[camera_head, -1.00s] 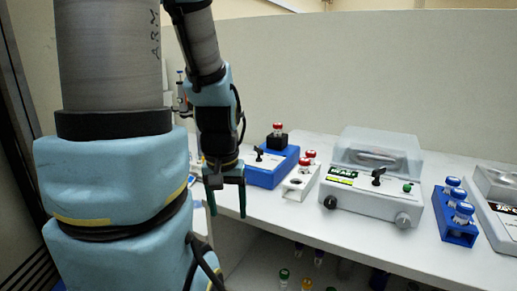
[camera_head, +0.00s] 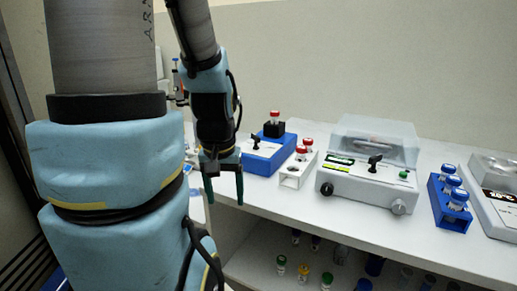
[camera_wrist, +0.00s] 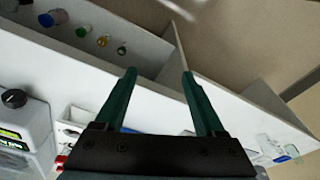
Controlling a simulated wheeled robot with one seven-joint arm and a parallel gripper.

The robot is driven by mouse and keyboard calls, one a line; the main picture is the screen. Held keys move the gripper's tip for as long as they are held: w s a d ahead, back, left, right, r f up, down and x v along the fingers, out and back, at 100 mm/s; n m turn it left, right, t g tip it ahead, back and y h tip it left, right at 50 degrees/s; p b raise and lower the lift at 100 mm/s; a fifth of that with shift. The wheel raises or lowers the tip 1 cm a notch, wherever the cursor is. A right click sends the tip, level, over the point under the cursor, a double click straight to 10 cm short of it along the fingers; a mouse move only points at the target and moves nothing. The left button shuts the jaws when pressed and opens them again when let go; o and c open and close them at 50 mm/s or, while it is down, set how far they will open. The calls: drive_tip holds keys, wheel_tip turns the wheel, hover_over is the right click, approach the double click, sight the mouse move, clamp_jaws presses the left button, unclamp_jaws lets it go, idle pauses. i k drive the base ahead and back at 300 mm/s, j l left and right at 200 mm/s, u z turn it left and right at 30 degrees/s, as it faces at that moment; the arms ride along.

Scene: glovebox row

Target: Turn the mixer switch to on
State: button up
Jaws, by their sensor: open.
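The likely mixer is a blue box (camera_head: 262,160) on the white bench, with a black holder on top and a red-capped vial (camera_head: 275,117) in it. A black switch (camera_head: 256,141) stands up from its white front panel; its on or off setting is too small to tell. My gripper (camera_head: 224,195) is open and empty, in front of and left of the blue box, by the bench's front edge. In the wrist view the two dark green fingers (camera_wrist: 158,78) stand apart with nothing between them. The blue box is not clearly visible there.
A white rack (camera_head: 292,181) with red-capped vials stands right of the blue box. Further right are a clear-lidded white device (camera_head: 345,188) with its own black switch and a blue rack (camera_head: 435,209). A lower shelf (camera_head: 262,240) holds several vials.

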sight(256, 138)
drive_tip(key=k+j+u, duration=0.1)
drive_tip(key=j+u, duration=0.85)
drive_tip(key=j, duration=0.1)
